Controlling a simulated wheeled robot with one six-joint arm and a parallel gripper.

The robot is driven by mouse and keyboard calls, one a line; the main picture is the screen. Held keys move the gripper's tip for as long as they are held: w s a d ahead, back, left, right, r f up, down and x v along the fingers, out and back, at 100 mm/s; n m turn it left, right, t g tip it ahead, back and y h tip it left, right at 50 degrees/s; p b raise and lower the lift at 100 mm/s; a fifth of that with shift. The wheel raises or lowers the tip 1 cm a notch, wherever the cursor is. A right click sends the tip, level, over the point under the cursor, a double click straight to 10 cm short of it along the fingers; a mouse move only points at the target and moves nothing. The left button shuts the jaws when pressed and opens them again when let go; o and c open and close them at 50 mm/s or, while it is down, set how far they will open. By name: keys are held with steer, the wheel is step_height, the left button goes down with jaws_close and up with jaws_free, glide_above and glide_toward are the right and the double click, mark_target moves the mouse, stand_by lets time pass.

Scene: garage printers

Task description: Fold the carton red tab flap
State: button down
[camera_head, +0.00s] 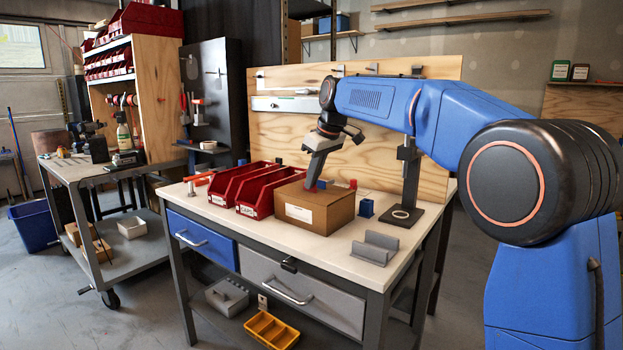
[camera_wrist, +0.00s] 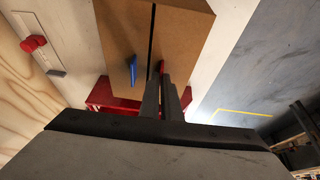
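The brown carton (camera_head: 325,212) stands on the workbench with a white label on its front. Its top looks flat, and the wrist view shows the carton (camera_wrist: 185,25) with a dark seam between two flaps. A red tab (camera_wrist: 162,66) is on the flap right of the seam, and a blue tab (camera_wrist: 132,69) is on the left one. My gripper (camera_head: 309,187) points down at the carton top. In the wrist view my gripper (camera_wrist: 162,80) has its fingers close together, right at the red tab. The fingers partly hide the tab, and contact is unclear.
Two red bins (camera_head: 258,190) stand just left of the carton. A dark post stand (camera_head: 403,213) and a grey holder (camera_head: 375,248) are to its right, with a small blue block (camera_head: 366,208) between. A wooden backboard (camera_head: 285,130) rises behind.

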stand_by(0.3)
steer(key=c, duration=2)
jaws_free()
steer(key=shift+v, duration=8.7)
steer(key=shift+w, duration=0.1)
